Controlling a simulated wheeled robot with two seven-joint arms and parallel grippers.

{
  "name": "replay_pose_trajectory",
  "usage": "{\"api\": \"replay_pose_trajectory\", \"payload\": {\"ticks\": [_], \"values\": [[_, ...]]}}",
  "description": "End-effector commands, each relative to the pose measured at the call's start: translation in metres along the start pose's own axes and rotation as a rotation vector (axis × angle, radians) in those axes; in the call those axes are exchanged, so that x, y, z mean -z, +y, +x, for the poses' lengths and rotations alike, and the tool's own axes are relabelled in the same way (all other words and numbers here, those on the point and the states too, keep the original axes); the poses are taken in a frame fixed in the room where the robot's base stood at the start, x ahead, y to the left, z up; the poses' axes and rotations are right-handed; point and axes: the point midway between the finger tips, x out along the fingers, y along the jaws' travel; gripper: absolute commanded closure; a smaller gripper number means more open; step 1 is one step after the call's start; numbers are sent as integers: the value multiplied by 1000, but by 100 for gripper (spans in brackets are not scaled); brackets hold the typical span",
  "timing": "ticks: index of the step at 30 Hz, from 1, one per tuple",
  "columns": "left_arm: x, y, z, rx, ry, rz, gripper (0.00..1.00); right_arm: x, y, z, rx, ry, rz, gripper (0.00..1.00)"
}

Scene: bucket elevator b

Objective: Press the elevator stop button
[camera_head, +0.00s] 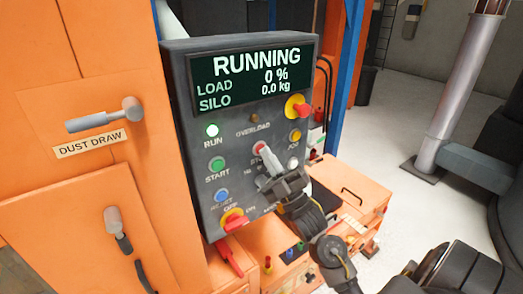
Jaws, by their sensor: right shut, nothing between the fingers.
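The grey control panel (185,130) stands against the orange cabinet, with its screen (255,77) reading RUNNING, LOAD 0 % and SILO 0.0 kg. My left gripper is out of view.
The green START button (217,164) and blue RESET button (221,195) are at the left. A red-and-yellow switch (298,106) sits at upper right, another (231,221) at the bottom. An orange box (345,190) stands behind my arm. A grey post (465,90) rises at right.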

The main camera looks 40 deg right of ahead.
Motion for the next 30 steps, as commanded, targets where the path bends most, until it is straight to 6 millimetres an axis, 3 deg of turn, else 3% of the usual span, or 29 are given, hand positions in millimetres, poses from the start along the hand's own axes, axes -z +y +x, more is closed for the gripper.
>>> {"api": "replay_pose_trajectory", "payload": {"ticks": [23, 30], "values": [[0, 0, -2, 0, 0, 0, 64, 8, 9, -12, 0, -1, 0, 100], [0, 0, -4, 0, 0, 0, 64, 19, 19, -27, 2, -2, 0, 100]]}}
